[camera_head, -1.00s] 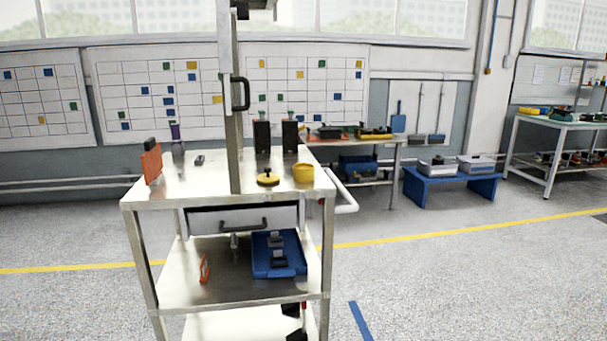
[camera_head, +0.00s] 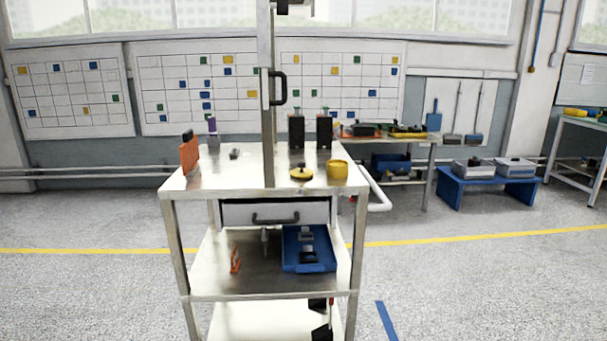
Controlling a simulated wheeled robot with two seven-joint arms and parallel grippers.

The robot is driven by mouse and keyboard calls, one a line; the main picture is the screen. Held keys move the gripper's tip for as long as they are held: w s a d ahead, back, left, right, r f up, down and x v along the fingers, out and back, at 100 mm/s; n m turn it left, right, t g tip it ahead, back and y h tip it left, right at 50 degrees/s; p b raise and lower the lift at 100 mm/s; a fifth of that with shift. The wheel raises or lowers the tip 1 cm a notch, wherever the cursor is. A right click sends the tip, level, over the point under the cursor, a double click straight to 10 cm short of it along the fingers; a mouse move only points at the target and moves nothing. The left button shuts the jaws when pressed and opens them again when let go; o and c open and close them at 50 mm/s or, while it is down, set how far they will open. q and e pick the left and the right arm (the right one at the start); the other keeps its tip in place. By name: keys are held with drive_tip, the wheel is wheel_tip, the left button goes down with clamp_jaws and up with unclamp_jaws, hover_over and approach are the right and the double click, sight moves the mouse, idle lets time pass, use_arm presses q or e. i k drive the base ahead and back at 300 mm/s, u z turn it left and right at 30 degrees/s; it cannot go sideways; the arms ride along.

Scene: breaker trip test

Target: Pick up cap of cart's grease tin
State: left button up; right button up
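The cart (camera_head: 230,176) stands in front of me, with a bright metal top. A yellow round cap (camera_head: 301,173) with a dark knob on it lies flat on the cart top, near the front edge and just right of the post. The yellow grease tin (camera_head: 337,170) stands upright to the right of the cap, apart from it, close to the right edge. Neither of my grippers shows in the head view.
A metal post (camera_head: 268,110) rises at the cart's front edge, left of the cap. Two black containers (camera_head: 297,132) stand behind. An orange object (camera_head: 189,152) is at the left. A white handle (camera_head: 379,204) juts out right. A blue tray (camera_head: 309,250) lies on the shelf below.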

sight(301, 173)
drive_tip(key=u, duration=0.5)
drive_tip(key=i, duration=0.65)
drive_tip(key=u, duration=0.3)
